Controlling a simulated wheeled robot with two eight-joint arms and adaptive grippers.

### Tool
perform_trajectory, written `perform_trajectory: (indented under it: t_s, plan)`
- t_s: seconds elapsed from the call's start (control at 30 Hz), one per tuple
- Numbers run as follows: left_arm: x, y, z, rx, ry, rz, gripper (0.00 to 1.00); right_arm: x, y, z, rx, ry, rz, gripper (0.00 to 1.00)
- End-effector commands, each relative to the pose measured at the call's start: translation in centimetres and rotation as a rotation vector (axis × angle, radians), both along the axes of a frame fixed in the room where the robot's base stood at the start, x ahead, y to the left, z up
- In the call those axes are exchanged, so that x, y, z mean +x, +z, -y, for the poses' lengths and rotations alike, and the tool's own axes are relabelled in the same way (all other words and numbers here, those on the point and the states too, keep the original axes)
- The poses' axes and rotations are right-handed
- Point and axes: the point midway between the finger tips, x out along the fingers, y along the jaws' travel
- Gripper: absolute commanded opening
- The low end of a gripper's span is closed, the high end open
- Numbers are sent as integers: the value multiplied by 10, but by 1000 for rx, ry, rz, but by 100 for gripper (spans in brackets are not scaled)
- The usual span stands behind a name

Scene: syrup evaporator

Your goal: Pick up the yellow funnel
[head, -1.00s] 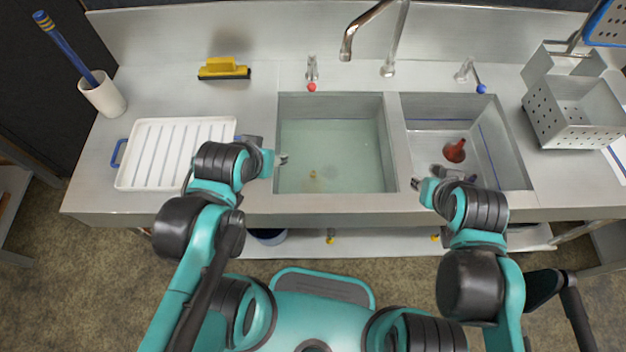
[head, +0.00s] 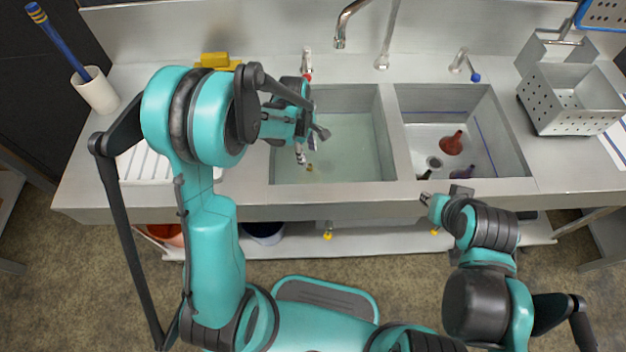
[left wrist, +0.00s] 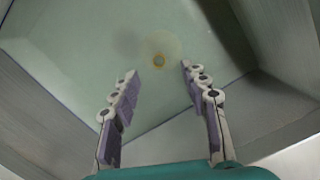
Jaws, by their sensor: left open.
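No funnel shows plainly as yellow. A small yellowish round spot (head: 310,168) lies in the cloudy water of the left basin. My left gripper (head: 312,145) is open over the left basin. In the left wrist view its fingers (left wrist: 159,72) stand apart, with the ring just beyond and between the tips. My right gripper (head: 427,199) is at the front rim of the right basin; its jaws are unclear.
The right basin holds a red funnel (head: 452,143), a dark funnel-like piece (head: 431,166) and a purple piece (head: 462,171). The left basin's walls (left wrist: 40,110) surround my left gripper. A tap (head: 350,20) rises behind. A perforated metal basket (head: 570,105) stands at right.

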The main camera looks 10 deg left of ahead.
Motion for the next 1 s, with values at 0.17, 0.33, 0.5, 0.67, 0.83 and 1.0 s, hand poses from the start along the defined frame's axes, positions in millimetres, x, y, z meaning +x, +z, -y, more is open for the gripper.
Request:
perform_trajectory:
  t_s: [0.17,0.33,0.5,0.67,0.83,1.0]
  plan:
    - [3,-23,1,-5,62,-36,45,0,-4,0,0,0,0,30]
    - [3,-42,3,-5,64,-37,45,0,-12,0,0,0,0,30]
    - [5,-58,2,-5,64,-36,45,0,-20,0,0,0,0,30]
    - [7,-84,1,-5,63,-35,45,0,-35,0,0,0,0,30]
    - [7,-97,3,-5,62,-35,45,0,-40,0,0,0,0,30]
    - [6,-96,3,-5,62,-35,45,0,-38,0,0,0,0,30]
